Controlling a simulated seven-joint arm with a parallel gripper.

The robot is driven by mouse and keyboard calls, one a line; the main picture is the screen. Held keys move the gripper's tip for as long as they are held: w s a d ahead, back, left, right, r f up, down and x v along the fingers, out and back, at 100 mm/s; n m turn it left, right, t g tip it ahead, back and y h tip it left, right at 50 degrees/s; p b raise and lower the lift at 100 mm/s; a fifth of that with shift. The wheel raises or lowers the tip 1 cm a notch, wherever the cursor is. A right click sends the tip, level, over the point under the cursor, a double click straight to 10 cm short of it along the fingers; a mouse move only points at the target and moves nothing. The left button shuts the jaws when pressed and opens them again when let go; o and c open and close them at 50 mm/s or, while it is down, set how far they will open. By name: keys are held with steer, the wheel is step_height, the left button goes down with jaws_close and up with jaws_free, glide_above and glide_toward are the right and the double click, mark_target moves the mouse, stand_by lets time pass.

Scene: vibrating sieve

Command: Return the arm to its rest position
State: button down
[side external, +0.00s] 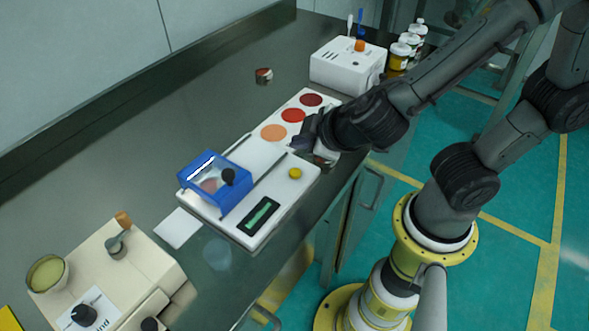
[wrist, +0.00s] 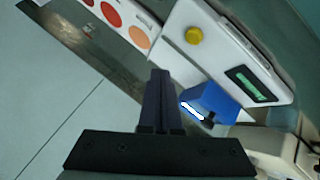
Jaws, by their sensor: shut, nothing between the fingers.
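My gripper (wrist: 160,115) is shut and empty in the wrist view, its two dark fingers together. In the side external view my gripper (side external: 306,138) is over the bench near the right back corner of a white device, partly hidden by my own wrist. The white device (side external: 278,213) has a blue frame (side external: 232,205) with a clear cover, a yellow knob (side external: 295,173) and a green display (side external: 259,215). In the wrist view the device shows its yellow knob (wrist: 194,36) and display (wrist: 250,84). I cannot tell my gripper's exact height.
A white strip (side external: 285,103) with red and orange discs lies behind the device. A white box (side external: 345,66) and several bottles (side external: 404,48) stand at the back. A cream machine (side external: 100,280) stands front left. The dark bench (side external: 170,120) is mostly clear on the left.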

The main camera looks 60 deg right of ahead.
steer(key=shift+d, duration=0.1)
steer(key=s+d+r+m+g+h, duration=0.1)
steer(key=s+d+r+m, duration=0.25)
steer(key=d, duration=0.35)
steer(key=s+d+r+m+g+h, duration=0.1)
steer(key=s+d+r+m, duration=0.1)
steer(key=d+r+m, duration=0.3)
steer(key=s+a+n+g+y, duration=0.1)
steer(key=s+a+n+y, duration=0.2)
steer(key=s, duration=0.3)
steer(key=shift+s+a+y, duration=0.15)
steer(key=shift+a+y, duration=0.65)
steer(key=shift+y, duration=0.1)
